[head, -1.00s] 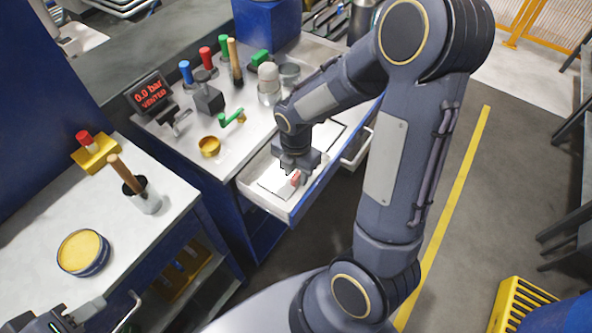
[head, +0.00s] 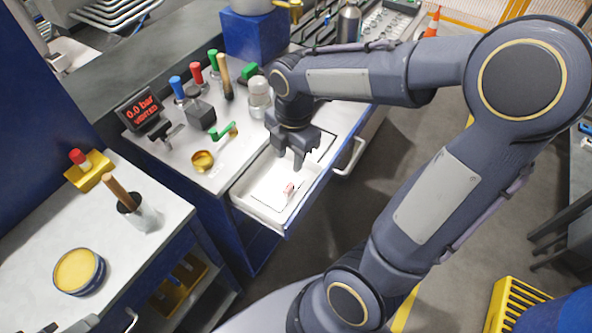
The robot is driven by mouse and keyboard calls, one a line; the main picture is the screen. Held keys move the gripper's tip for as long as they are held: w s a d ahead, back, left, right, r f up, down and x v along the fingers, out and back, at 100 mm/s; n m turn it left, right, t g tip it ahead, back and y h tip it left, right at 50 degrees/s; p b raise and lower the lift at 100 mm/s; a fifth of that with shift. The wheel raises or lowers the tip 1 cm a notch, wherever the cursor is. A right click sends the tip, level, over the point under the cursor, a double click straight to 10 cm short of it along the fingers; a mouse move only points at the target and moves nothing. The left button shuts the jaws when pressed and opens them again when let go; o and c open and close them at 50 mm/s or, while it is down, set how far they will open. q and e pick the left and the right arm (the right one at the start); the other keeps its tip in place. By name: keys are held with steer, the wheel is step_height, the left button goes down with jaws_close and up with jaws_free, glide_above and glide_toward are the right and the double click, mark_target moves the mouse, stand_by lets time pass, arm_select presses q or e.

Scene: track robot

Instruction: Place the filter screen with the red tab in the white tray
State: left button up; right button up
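A small red-pink tab (head: 289,188) lies in the white tray-like open drawer (head: 250,207) of the blue bench. The screen around the tab is pale and hard to tell from the white floor. My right gripper (head: 290,160) points down just above and behind the tab in the head view. Its two fingers are apart with nothing visible between them, and they look clear of the tab. Only a grey sliver, probably of my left gripper (head: 82,325), shows at the bottom left edge; its fingers are hidden.
The drawer has a silver handle (head: 350,157). Behind it on the bench are a brass cup (head: 202,161), a green-handled valve (head: 226,131), several colored-handled tools and a pressure display (head: 140,106). The left bench holds a yellow-topped tin (head: 79,271) and a brush pot (head: 140,213).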

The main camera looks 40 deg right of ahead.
steer(key=s+a+r+m+t+y, duration=0.1)
steer(key=s+a+r+m+t, duration=0.1)
steer(key=s+m, duration=0.4)
steer(key=s+a+r+m+t+y, duration=0.2)
steer(key=s+m, duration=0.4)
steer(key=m, duration=0.9)
steer(key=shift+a+m+t, duration=0.3)
steer(key=shift+a+t, duration=0.2)
steer(key=shift+a, duration=0.05)
steer(key=shift+s, duration=0.1)
